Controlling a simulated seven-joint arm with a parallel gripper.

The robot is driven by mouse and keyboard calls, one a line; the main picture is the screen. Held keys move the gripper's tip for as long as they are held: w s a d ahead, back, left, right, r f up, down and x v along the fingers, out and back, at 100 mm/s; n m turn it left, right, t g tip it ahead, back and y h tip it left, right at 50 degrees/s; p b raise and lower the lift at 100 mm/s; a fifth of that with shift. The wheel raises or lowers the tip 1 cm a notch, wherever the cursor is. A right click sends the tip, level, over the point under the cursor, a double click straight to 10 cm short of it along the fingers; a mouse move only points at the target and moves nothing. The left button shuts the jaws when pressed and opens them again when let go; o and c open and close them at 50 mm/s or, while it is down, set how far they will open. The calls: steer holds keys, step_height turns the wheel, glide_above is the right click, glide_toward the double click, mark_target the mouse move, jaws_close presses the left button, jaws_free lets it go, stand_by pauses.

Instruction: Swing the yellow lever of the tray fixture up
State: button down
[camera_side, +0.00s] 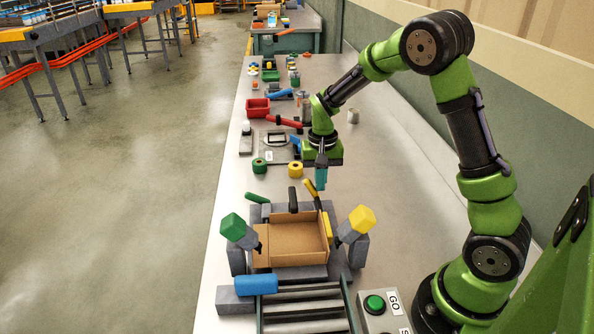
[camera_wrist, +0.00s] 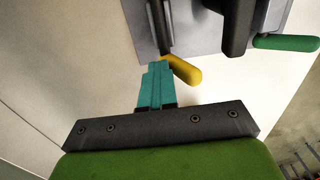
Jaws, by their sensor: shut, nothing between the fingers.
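The tray fixture (camera_side: 240,262) is a grey frame around an open brown cardboard tray (camera_side: 290,240). Its yellow lever (camera_side: 311,188) sticks out at the back right on a dark arm; the wrist view shows its rounded yellow grip (camera_wrist: 182,70). A matching green lever (camera_side: 257,198) sticks out at the back left and also shows in the wrist view (camera_wrist: 287,42). My gripper (camera_side: 321,182) points down with its teal fingers shut and empty, right beside the yellow grip. In the wrist view the fingertips (camera_wrist: 160,68) overlap the grip's edge; I cannot tell if they touch.
A green block (camera_side: 232,227) and a yellow block (camera_side: 362,218) stand on posts either side of the tray. A roller conveyor (camera_side: 305,308) and a GO button box (camera_side: 377,306) are in front. The bench right of my gripper is clear.

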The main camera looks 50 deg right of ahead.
step_height(320, 180, up, 8)
steer(key=d, duration=0.1)
steer(key=shift+s, duration=0.4)
stand_by(0.8)
steer(key=s+a+r+n+t+y, duration=0.1)
steer(key=s+a+r+n+t, duration=0.1)
steer(key=s+a+r, duration=0.3)
steer(key=s+a+r+n+t+y, duration=0.1)
steer(key=s+a+r+n+t, duration=0.2)
steer(key=s+a+r+t, duration=0.2)
steer(key=s+a, duration=0.3)
steer(key=s, duration=0.2)
steer(key=shift+s+a, duration=0.3)
steer(key=shift+s, duration=0.05)
